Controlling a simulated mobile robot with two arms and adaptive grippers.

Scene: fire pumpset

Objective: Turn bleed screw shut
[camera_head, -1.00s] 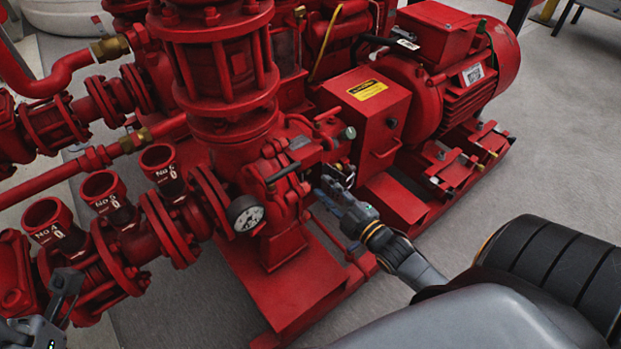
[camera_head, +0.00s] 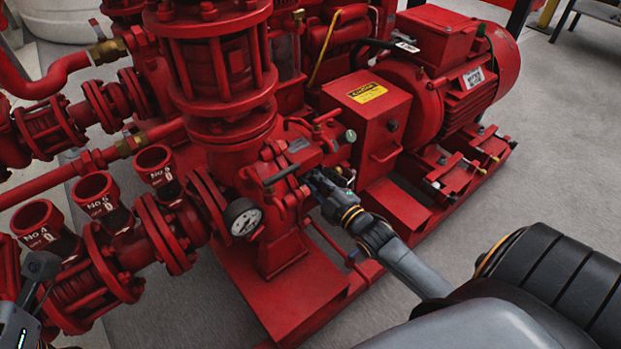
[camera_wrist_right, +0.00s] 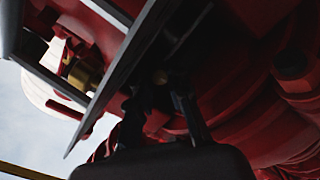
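My right gripper (camera_head: 317,183) reaches in from the lower right to the red pump casing (camera_head: 278,250), just right of the black-handled lever (camera_head: 284,172). In the right wrist view its dark fingers (camera_wrist_right: 158,108) stand apart with red metal visible between them. In the head view the gripper hides that spot. My left gripper (camera_head: 36,285) is partly cut off at the lower left, away from the pump.
A pressure gauge (camera_head: 243,217) sits left of the right gripper. A red box with a yellow label (camera_head: 367,93) and the motor (camera_head: 440,75) stand behind it. Several numbered outlet pipes (camera_head: 103,201) are at left.

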